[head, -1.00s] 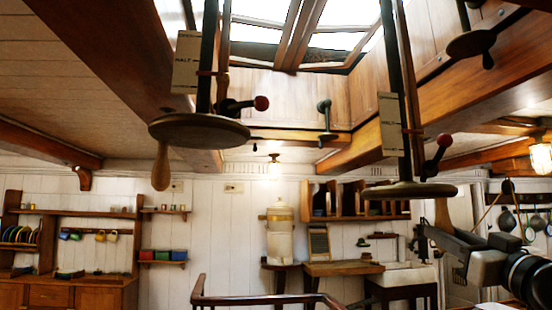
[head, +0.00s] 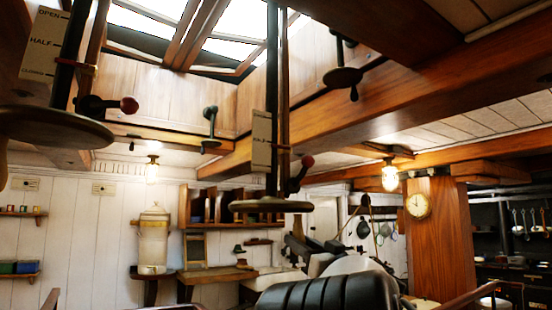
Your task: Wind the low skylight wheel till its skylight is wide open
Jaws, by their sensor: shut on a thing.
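Two flat wooden wheels hang on dark upright shafts below the skylight. The right wheel (head: 258,205) sits lower in the picture. The left wheel (head: 50,127) is higher, nearer and cut by the left edge. My gripper (head: 297,226) is small and dark at the right wheel's right side, shut at its handle, which is mostly hidden. The right shaft's scale plate (head: 261,140) reads HALF; its other marks are too small. The left plate (head: 44,44) reads OPEN, HALF, CLOSED. The skylight (head: 200,30) shows bright panes; I cannot tell how far each leaf stands open.
Red-knobbed levers stand by the left shaft (head: 128,105) and right shaft (head: 307,160). A propeller-shaped handle (head: 343,78) hangs from the right beam (head: 390,105). Behind are an urn (head: 154,240), a clock (head: 418,206) on a wooden post and a dark stove area.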

